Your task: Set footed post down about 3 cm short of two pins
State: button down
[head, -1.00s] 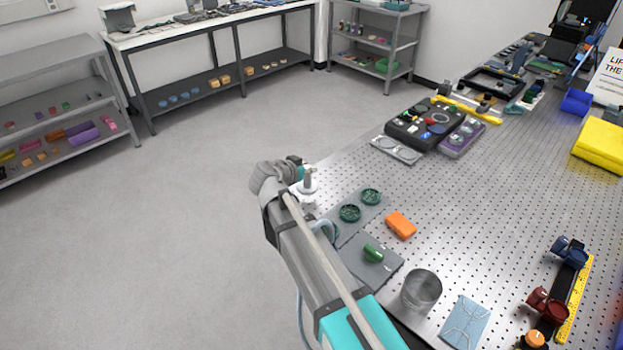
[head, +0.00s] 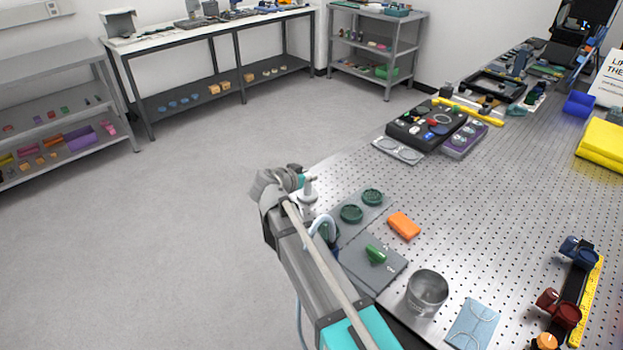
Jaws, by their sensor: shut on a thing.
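The footed post (head: 309,188) is a pale upright post with a round foot, at the bench's near left edge in the head view. My gripper (head: 301,182) is at its left side and shut on it; my wrist and arm hide most of the fingers. The post looks upright. I cannot tell whether its foot touches the bench. I cannot make out the two pins at this size.
An orange block (head: 404,225), a green piece (head: 375,254) on a dark plate and a metal cup (head: 427,292) stand nearer. Bare bench lies behind the post.

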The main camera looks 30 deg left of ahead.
jog(key=shift+f, duration=0.1)
jog(key=shift+c, duration=2.2)
grip_release()
jog(key=shift+s+r, duration=0.1)
jog(key=shift+r, duration=0.15)
jog(key=p+v, duration=0.5)
jog(key=v, duration=0.6)
jog(key=shift+s, duration=0.35)
